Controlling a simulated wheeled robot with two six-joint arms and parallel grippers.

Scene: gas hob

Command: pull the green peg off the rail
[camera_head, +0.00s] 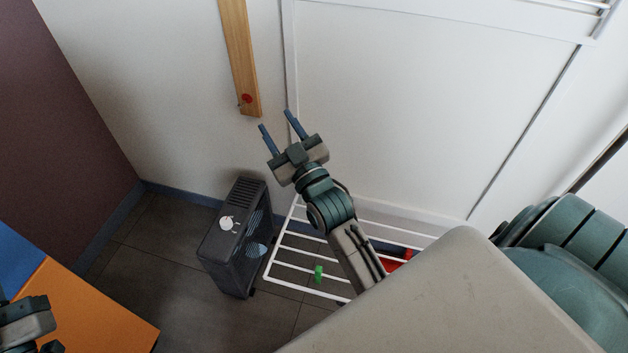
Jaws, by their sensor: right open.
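The small green peg (318,273) is on a bar near the front of the white wire rack (286,279), low in the middle of the view. My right gripper (275,118) is open and empty. Its two blue-grey fingers point up toward the wall, well above the peg in the picture and apart from it. My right forearm crosses in front of the rack and hides part of its bars. Part of my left gripper (27,322) shows at the lower left edge. Its fingers cannot be made out.
A dark heater (232,240) with a white dial stands left of the rack. A red item (397,262) is partly hidden behind my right arm. A wooden strip (240,55) with a red knob hangs on the wall. An orange surface (90,310) is at lower left.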

